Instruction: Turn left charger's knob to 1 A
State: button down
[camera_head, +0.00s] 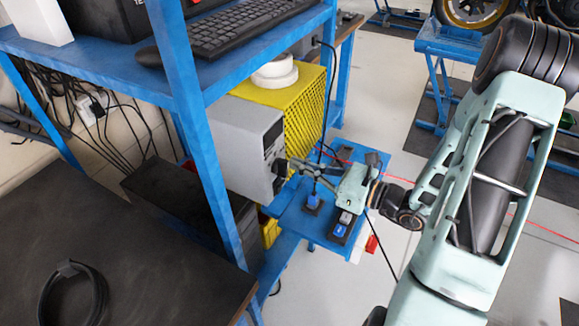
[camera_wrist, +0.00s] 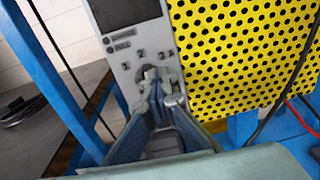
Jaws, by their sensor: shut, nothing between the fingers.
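A grey charger (camera_head: 240,138) stands on the blue shelf. Its front panel (camera_wrist: 128,48) fills the upper middle of the wrist view, with a dark display and the marks 1, 2 and 3 A. The charger's knob (camera_wrist: 150,73) sits below these marks, largely hidden behind the fingertips, so its setting cannot be read. My gripper (camera_head: 290,167) is at the charger's front face. In the wrist view my gripper (camera_wrist: 159,88) has its fingertips together right at the knob, shut with nothing held. Whether they touch the knob cannot be told.
A yellow perforated box (camera_wrist: 235,50) stands directly right of the charger, with a white round object (camera_head: 274,72) on top. Blue rack posts (camera_head: 182,90) stand close by on the left. A blue lower shelf (camera_head: 290,215) holds small devices and cables. A keyboard (camera_head: 240,28) lies above.

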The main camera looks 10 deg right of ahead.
aim_at(272, 160)
jog(key=shift+s+a+r+n+y, duration=0.2)
jog(key=shift+a+r, duration=0.1)
jog(key=shift+a, duration=0.2)
jog(key=shift+s+a+r+n+y, duration=0.1)
jog(key=shift+a+r+y, duration=0.15)
jog(key=shift+a, duration=0.25)
jog(key=shift+s+a+r+n+y, duration=0.15)
jog(key=shift+a+r, duration=0.15)
jog(key=shift+a, duration=0.2)
jog(key=shift+w+a+f, duration=0.1)
jog(key=shift+w+a, duration=0.05)
jog(key=shift+a, duration=0.4)
jog(key=shift+s+f, duration=0.25)
jog(key=shift+f, duration=0.05)
jog(key=shift+w+d, duration=0.2)
jog(key=shift+d, duration=0.05)
jog(key=shift+s+d+f, duration=0.1)
jog(key=shift+s+d, duration=0.1)
jog(key=shift+d, duration=0.3)
jog(key=v, duration=0.6)
jog(key=shift+d+r, duration=0.3)
jog(key=shift+d, duration=0.1)
